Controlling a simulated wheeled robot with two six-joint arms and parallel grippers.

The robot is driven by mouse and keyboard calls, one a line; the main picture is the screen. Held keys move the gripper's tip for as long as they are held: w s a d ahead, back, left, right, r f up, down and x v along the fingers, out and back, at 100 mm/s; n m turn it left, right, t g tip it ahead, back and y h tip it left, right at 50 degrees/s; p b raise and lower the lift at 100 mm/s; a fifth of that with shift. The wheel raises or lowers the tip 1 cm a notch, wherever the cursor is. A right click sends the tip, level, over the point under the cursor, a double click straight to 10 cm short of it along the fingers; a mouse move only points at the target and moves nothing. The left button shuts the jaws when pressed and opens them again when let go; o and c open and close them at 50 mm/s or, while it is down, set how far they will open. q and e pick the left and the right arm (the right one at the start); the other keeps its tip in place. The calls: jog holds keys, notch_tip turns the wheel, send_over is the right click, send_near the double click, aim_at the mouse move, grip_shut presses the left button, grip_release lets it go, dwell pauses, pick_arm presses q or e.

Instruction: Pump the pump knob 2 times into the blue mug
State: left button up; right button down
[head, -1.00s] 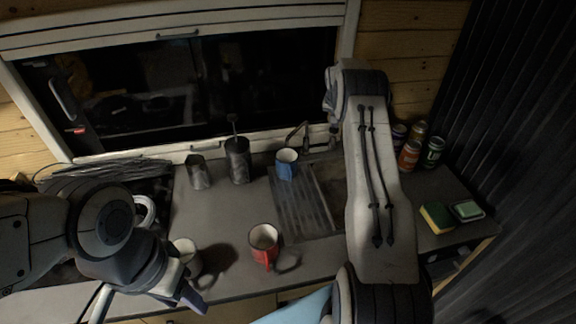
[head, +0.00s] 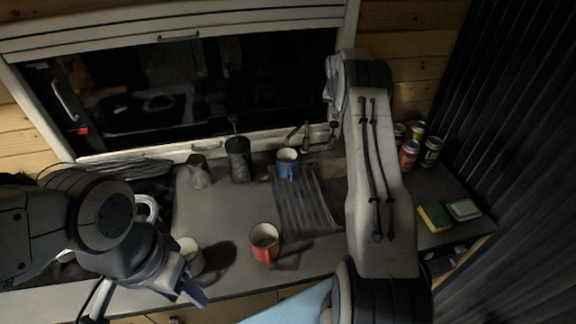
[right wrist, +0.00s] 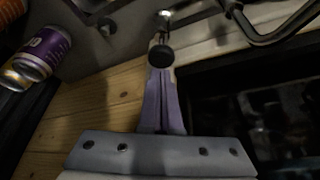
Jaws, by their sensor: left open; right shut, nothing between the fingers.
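The blue mug (head: 287,166) stands upright on the ridged drainer beside the sink, below the end of a spout (head: 296,131). In the right wrist view a round black pump knob (right wrist: 161,56) shows at the tips of my right gripper (right wrist: 162,72). The gripper is shut with nothing between its fingers. It appears lined up with the knob; I cannot tell whether they touch. In the head view my right arm hides much of the sink. My left gripper (head: 188,290) is open and empty near the counter's front edge, beside a white mug (head: 190,254).
A red mug (head: 264,241) stands mid-counter. A dark canister (head: 239,160) and a grey cup (head: 198,172) stand at the back. Several cans (head: 409,154) and a sponge (head: 434,216) are at the right. A curved dark pipe (right wrist: 262,36) is close to my right gripper.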

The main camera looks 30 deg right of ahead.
aim_at(334, 124)
jog(key=shift+f, duration=0.1)
jog(key=shift+f+b, duration=1.6)
jog(key=shift+f, duration=0.8)
jog(key=shift+r, duration=0.15)
jog(key=shift+r+p, duration=1.5)
jog(key=shift+r, duration=0.9)
notch_tip(334, 124, up, 6)
jog(key=p, duration=0.4)
